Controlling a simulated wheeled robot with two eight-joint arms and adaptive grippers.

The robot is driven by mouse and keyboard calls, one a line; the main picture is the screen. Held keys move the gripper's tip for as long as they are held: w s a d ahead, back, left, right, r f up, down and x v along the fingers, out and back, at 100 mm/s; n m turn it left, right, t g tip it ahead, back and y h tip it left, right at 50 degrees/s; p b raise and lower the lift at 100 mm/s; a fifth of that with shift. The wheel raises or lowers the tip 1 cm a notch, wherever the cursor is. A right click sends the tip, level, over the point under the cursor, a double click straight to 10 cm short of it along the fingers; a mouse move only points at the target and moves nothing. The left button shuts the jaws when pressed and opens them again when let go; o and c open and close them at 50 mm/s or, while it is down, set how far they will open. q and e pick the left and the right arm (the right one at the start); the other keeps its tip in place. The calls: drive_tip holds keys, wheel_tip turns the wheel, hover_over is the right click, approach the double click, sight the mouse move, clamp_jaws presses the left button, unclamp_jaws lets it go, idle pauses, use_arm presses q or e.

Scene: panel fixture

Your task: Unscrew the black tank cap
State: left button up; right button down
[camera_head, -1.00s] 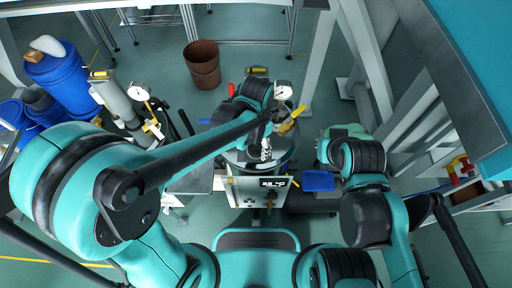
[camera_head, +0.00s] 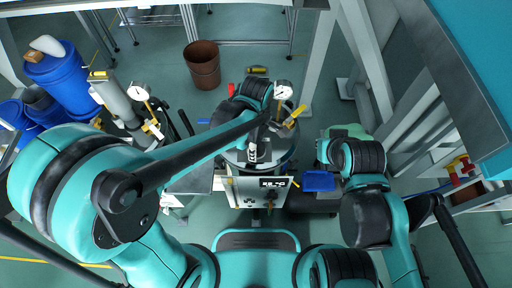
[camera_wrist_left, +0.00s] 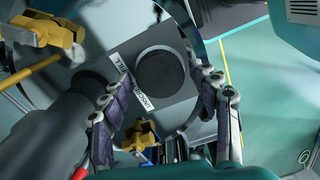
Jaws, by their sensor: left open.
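The black tank cap (camera_wrist_left: 160,72) is a round dark disc on a grey plate (camera_wrist_left: 128,68) on top of the tank, beside white labels, one reading "FILL". In the wrist view my left gripper (camera_wrist_left: 163,84) is open, with one finger on each side of the cap. I cannot tell whether the fingers touch it. In the head view my left gripper (camera_head: 252,152) is over the silver tank (camera_head: 285,162), and the arm hides the cap there. My right arm is bent at the right, and its gripper is not visible.
A gauge (camera_head: 283,90) and yellow-handled valve (camera_head: 296,115) stand at the tank's back. A grey cylinder (camera_head: 113,97) with another gauge is to the left. Blue drums (camera_head: 60,75) are farther left. A grey frame post (camera_head: 318,60) rises at the right.

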use_arm(q)
drive_tip(key=m, duration=0.3)
drive_tip(key=shift+m, duration=0.3)
drive_tip(key=m, duration=0.3)
drive_tip(key=shift+m, duration=0.4)
drive_tip(key=c, duration=1.1)
drive_tip(key=n, duration=0.3)
drive_tip(key=shift+n, duration=0.3)
